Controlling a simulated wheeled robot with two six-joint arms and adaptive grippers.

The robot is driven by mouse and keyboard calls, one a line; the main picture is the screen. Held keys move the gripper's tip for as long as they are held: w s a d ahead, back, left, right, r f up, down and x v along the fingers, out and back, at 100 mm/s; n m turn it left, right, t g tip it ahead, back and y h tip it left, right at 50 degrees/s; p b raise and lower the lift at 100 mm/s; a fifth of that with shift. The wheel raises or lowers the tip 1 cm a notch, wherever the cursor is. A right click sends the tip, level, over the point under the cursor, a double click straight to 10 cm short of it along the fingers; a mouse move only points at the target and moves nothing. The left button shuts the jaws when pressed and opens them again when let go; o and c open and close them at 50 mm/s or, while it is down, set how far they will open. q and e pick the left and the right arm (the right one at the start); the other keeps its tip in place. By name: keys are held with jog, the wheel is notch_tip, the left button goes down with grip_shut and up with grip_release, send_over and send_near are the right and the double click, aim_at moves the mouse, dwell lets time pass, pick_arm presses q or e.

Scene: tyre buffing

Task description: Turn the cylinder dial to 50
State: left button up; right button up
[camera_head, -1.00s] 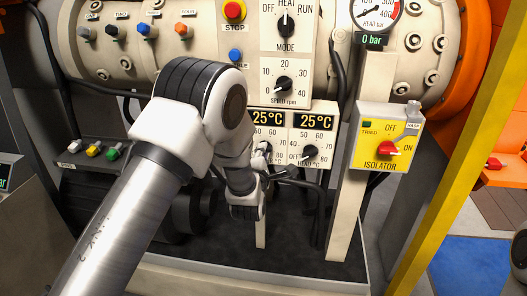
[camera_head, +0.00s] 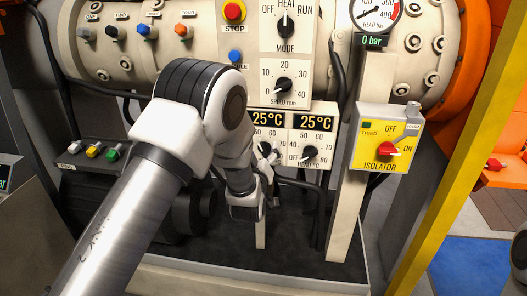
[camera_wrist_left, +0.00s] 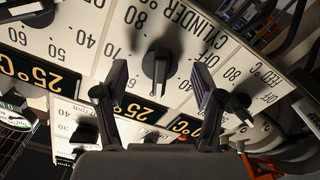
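The cylinder dial is a black knob (camera_wrist_left: 160,66) on a white scale panel marked CYLINDER, seen upside down in the left wrist view. In the head view the knob (camera_head: 266,149) is partly hidden by my left arm, under a 25°C display. My left gripper (camera_wrist_left: 155,92) is open, with one finger on each side of the knob in the picture. I cannot tell whether either finger touches it, nor read its setting exactly. In the head view my left gripper (camera_head: 267,172) is just below the knob, small and partly hidden. My right gripper is not in view.
The head dial (camera_head: 309,154) sits close to the right. The feed dial (camera_wrist_left: 240,103) is partly behind a finger in the wrist view. A speed dial (camera_head: 283,84) is above, a yellow isolator box (camera_head: 381,160) to the right. Black cables (camera_head: 318,200) hang below the panel.

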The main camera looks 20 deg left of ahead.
pick_arm(q)
jog(key=v, duration=0.6)
dwell(0.3)
jog(key=v, duration=0.8)
jog(key=s+a+f+g+h+p, duration=0.1)
jog(key=s+a+f+g+p, duration=0.15)
jog(key=s+f+g, duration=0.6)
jog(key=s+a+f+g+p, duration=0.1)
jog(key=s+a+f+p, duration=0.15)
jog(key=s+f, duration=0.7)
jog(key=s+d+f+m+g+h, duration=0.3)
jog(key=s+f+m+g, duration=0.4)
jog(key=s, duration=0.6)
notch_tip(320, 180, down, 3)
jog(key=shift+d+r+m+g+p, duration=0.15)
jog(key=shift+d+m+g+p, duration=0.2)
jog(key=shift+d+g, duration=0.35)
